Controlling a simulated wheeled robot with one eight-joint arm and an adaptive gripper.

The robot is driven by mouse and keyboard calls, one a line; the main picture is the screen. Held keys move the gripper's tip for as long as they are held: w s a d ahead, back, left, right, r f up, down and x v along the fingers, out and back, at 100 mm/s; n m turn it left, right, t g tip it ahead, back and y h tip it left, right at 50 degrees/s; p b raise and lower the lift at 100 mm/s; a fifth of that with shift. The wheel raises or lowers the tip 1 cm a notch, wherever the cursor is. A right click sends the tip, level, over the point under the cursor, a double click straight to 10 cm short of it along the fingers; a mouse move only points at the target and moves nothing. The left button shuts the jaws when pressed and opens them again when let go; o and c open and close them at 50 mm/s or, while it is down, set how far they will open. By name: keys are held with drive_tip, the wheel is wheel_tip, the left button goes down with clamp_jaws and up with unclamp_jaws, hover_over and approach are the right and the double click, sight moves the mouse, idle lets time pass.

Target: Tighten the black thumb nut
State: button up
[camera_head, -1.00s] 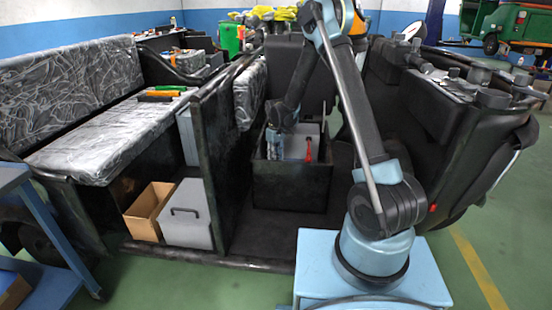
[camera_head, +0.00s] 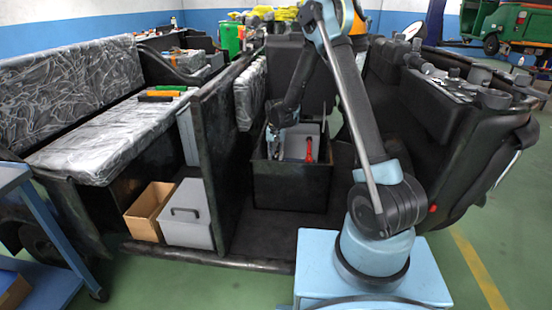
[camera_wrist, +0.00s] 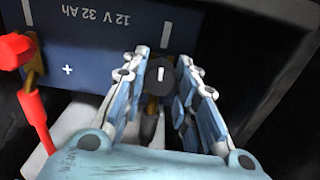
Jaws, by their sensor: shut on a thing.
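The black thumb nut (camera_wrist: 160,75) is in the wrist view, at the right end of a dark blue battery marked "12 V 32 Ah" (camera_wrist: 90,45). It has a white line on its top. My gripper (camera_wrist: 162,72) has its two blue-and-white fingers on either side of the nut and is shut on it. In the head view my gripper (camera_head: 277,150) reaches down into the open black box (camera_head: 290,187); the nut cannot be made out there.
A red terminal cover with a red cable (camera_wrist: 28,80) is at the battery's left, beside the plus mark. The black box walls stand close around my gripper. A tall dark panel (camera_head: 222,150) stands left of the box.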

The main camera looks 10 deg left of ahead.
sight(276, 156)
drive_tip(key=shift+m, duration=1)
drive_tip(key=o, duration=0.8)
wheel_tip(276, 156, up, 12)
idle(0.3)
